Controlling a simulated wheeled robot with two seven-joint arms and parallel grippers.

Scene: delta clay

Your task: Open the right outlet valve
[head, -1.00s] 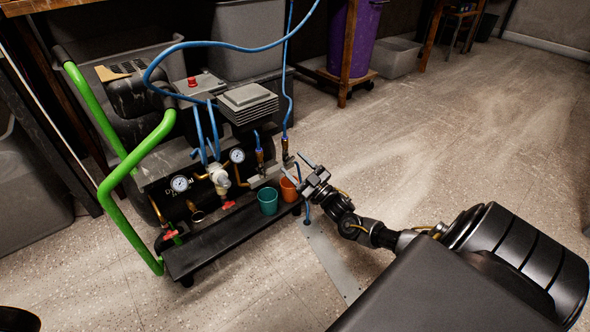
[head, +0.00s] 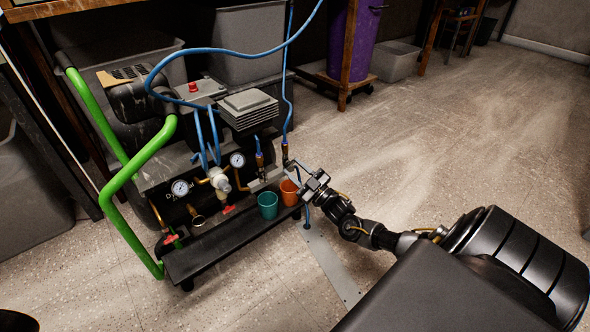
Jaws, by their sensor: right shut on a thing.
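The right outlet valve (head: 285,151) is a small brass fitting under a blue hose at the right front of the compressor. The left outlet (head: 259,159) is a similar brass fitting beside it, also with a blue hose. My right gripper (head: 293,171) is at the right outlet, just below the brass fitting. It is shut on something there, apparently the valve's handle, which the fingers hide. I cannot tell the handle's angle. My left gripper is not in view.
The compressor has a green tube frame (head: 128,172), two gauges and red-handled valves. A teal cup (head: 267,204) and an orange cup (head: 289,192) stand close below my right gripper. Blue hoses (head: 230,46) loop above. The floor to the right is clear.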

